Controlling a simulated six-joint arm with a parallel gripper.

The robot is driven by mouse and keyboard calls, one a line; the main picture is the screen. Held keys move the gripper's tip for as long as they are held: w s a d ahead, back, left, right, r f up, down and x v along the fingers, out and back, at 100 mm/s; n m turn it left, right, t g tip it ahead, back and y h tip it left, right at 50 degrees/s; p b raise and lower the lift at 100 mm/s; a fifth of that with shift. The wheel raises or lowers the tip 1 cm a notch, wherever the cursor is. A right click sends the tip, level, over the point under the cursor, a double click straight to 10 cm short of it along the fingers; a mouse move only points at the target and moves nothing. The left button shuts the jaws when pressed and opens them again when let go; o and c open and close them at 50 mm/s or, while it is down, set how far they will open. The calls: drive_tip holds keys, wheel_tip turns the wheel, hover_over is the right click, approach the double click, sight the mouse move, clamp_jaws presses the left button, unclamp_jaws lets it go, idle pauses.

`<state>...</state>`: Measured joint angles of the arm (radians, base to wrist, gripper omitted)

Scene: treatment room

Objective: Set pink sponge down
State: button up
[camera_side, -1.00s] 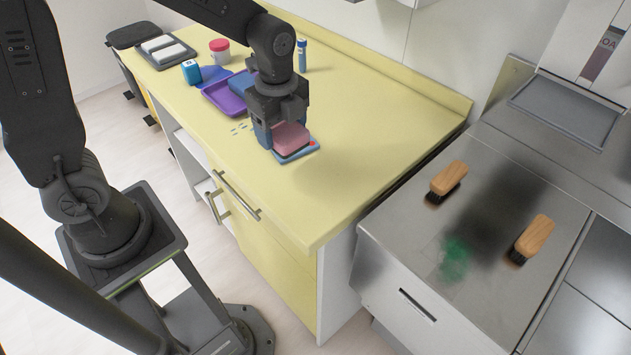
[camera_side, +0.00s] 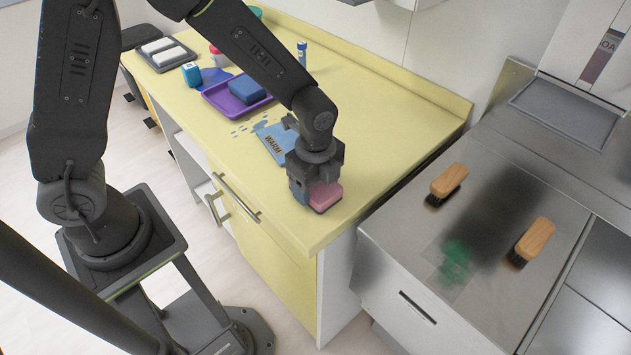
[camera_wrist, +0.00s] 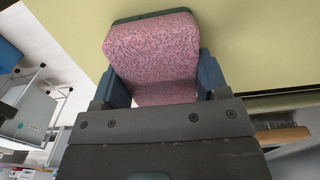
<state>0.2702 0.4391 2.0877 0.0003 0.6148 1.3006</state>
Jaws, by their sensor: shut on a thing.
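The pink sponge (camera_side: 325,195) is between the fingers of my gripper (camera_side: 313,190), over the yellow counter near its front right corner. In the wrist view the sponge (camera_wrist: 152,55) shows a speckled pink face and a dark edge, with a blue finger on either side of it. My gripper (camera_wrist: 160,88) is shut on it. In the side view the sponge is low over the counter; I cannot tell whether it touches the surface.
A blue card with dark lettering (camera_side: 272,143) lies on the counter (camera_side: 350,140) behind my gripper. A purple tray (camera_side: 215,103) holds a blue sponge (camera_side: 246,91). Two wooden brushes (camera_side: 449,183) (camera_side: 533,240) stand on the steel top at right, near a green smear (camera_side: 457,258).

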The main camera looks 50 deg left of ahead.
drive_tip(key=o, duration=0.4)
drive_tip(key=shift+f, duration=0.15)
drive_tip(key=o, duration=0.5)
wheel_tip(320, 180, up, 12)
drive_tip(key=s+a+r+n+t, duration=0.2)
drive_tip(key=s+a+r+n, duration=0.1)
drive_tip(key=n, duration=0.3)
drive_tip(key=s+a+r+n+t, duration=0.1)
drive_tip(key=s+a+r+n, duration=0.2)
drive_tip(key=s+n, duration=0.3)
drive_tip(key=s+a+r+n+t, duration=0.2)
drive_tip(key=s+a+r+n, duration=0.1)
drive_tip(key=s+n, duration=0.2)
drive_tip(key=shift+a+r+n+t, duration=0.25)
drive_tip(key=shift+a+n+t, duration=0.1)
drive_tip(key=shift+n, duration=0.15)
